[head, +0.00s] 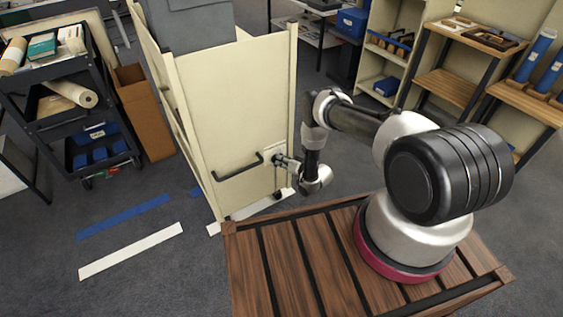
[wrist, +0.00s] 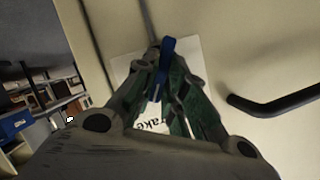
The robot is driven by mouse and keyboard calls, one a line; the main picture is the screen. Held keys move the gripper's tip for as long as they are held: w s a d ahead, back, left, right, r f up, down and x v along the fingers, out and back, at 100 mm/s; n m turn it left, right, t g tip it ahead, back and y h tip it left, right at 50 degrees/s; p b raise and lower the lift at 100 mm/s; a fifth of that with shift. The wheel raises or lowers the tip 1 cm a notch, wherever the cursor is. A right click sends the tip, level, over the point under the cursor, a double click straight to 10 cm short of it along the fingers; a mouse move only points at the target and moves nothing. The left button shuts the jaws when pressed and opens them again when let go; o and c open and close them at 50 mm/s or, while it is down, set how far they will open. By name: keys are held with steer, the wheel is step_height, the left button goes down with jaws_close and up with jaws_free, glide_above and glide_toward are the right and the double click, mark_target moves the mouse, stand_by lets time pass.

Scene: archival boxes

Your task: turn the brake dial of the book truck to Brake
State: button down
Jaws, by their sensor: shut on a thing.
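The book truck (head: 235,110) is a tall cream unit with grey boxes on top, in the middle of the head view. Its brake dial has a blue pointer (wrist: 164,62) on a white label plate (wrist: 126,66), seen in the wrist view. Part of a printed word ending in "rake" shows on the plate below the pointer. My gripper (wrist: 162,85) is shut on the dial, one finger on each side of the blue pointer. In the head view my gripper (head: 279,160) meets the end panel beside the black handle. The fingers hide much of the dial face.
A black bar handle (head: 238,168) sticks out of the truck's end panel, close to my gripper. Blue (head: 125,216) and white (head: 132,250) tape strips lie on the grey floor. A black cart (head: 70,110) stands at left and wood-topped shelves (head: 447,88) stand at right.

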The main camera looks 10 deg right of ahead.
steer(key=shift+w+m+y, duration=0.1)
steer(key=shift+m+y, duration=0.2)
steer(key=shift+m, duration=0.1)
steer(key=c, duration=1.5)
jaws_free()
steer(key=v, duration=1.2)
